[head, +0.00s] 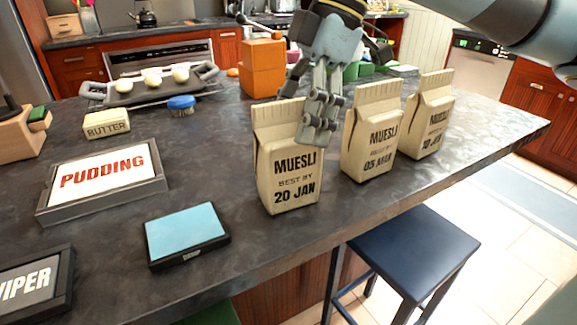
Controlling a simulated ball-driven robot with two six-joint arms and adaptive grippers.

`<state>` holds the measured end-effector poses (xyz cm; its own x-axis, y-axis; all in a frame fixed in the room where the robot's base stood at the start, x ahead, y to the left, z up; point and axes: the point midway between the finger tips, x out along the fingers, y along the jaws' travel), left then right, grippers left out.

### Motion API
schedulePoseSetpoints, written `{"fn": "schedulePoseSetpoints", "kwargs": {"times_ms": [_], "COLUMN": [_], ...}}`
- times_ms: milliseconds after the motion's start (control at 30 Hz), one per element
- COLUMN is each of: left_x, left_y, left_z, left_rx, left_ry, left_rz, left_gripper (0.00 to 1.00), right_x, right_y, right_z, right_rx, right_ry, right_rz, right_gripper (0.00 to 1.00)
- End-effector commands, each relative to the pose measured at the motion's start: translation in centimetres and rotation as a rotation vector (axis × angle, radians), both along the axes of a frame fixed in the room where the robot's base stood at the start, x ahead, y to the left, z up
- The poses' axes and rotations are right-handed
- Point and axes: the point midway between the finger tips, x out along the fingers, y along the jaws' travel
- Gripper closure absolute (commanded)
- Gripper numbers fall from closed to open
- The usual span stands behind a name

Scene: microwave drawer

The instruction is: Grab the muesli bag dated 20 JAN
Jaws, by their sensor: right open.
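The tan paper muesli bag dated 20 JAN (292,178) stands upright on the dark counter, its label facing me. My right gripper (308,112) reaches down from above, open, with its fingers at the bag's upper right part and hiding some of its top. I cannot tell whether they touch the bag. A second muesli bag, dated 05 MAR (368,150), stands to its right. A third muesli bag (425,130) stands farther right, its date small and hard to read. My left gripper is not in view.
A light-blue-topped box (187,234) and a PUDDING sign (103,180) lie to the left. An orange block (263,68), a tray with eggs (150,85), a blue brush (181,102) and a BUTTER pack (107,123) stand behind. The counter's front edge and a stool (415,250) are near the bags.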

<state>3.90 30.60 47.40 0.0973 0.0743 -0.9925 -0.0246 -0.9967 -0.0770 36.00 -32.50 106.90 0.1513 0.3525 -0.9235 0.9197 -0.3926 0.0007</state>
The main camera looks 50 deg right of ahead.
Motion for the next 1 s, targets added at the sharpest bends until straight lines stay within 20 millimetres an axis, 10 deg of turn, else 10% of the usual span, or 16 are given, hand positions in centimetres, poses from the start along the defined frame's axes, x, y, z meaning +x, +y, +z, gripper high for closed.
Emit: {"fn": "schedulePoseSetpoints", "kwargs": {"times_ms": [533, 1000], "left_x": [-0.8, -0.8], "left_y": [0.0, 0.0], "left_z": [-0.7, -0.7], "left_rx": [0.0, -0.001], "left_ry": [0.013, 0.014], "left_rz": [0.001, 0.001], "left_gripper": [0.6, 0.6], "right_x": [0.6, 0.6], "right_y": [1.2, 1.2], "right_z": [-3.0, -3.0], "right_rx": [-0.001, -0.001], "right_ry": [0.001, 0.001], "right_rz": [-0.001, -0.001], "right_gripper": [0.15, 0.76]}}
